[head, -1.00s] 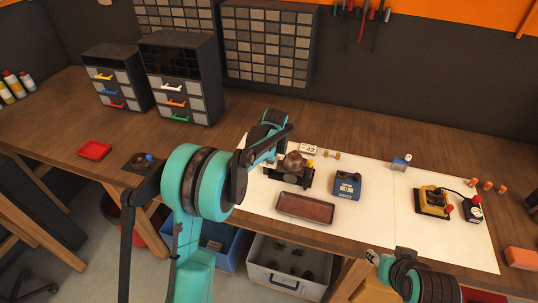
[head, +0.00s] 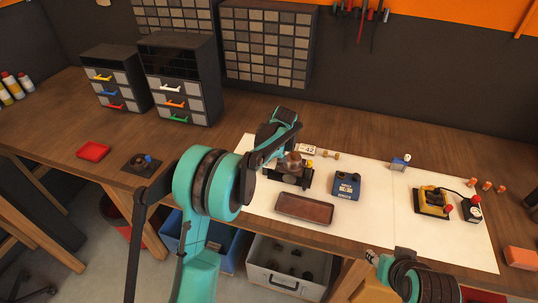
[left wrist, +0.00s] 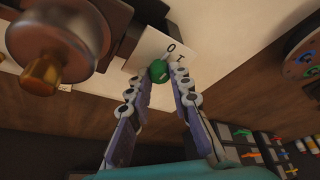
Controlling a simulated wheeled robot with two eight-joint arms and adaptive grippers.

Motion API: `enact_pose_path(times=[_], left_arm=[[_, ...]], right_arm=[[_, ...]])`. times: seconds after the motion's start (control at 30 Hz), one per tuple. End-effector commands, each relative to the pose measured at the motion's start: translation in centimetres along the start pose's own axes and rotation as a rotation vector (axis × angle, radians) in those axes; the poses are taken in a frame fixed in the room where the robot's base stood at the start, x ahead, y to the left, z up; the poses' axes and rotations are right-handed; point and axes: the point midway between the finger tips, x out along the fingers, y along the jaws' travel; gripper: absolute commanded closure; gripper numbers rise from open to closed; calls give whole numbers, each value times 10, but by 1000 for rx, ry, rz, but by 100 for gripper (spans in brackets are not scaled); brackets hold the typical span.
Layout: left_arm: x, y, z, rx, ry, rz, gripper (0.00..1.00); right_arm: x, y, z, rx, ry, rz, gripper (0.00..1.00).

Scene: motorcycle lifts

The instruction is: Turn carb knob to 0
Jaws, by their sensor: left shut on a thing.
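The carburetor (head: 293,166), a dark brown domed unit on a dark base, sits on the white mat (head: 375,220). In the left wrist view its round body with a brass fitting (left wrist: 45,72) fills the upper left. A small green knob (left wrist: 158,71) sits in front of a white plate (left wrist: 150,48) with dark marks, one looking like a 0. My left gripper (left wrist: 162,75) is shut on the green knob. In the head view my left gripper (head: 283,135) is just behind the carburetor, its fingertips hidden. My right gripper (head: 380,258) is low at the front, its fingers unclear.
A brown tray (head: 305,208) lies in front of the carburetor and a blue box (head: 345,185) stands to its right. A white number card (head: 308,149) is close behind. A yellow device (head: 432,200) is farther right.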

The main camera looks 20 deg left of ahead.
Motion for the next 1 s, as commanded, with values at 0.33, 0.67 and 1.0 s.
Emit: enact_pose_path(times=[0.33, 0.67, 1.0], left_arm=[[0, 0, 0, 1, 0, 1, 59], [-20, 0, 0, 2, 0, 1, 59], [-92, 0, 0, 2, 1, 1, 59]], right_arm=[[0, 0, 0, 0, 0, 0, 60], [0, 0, 0, 0, 0, 0, 60], [0, 0, 0, 0, 0, 0, 60]])
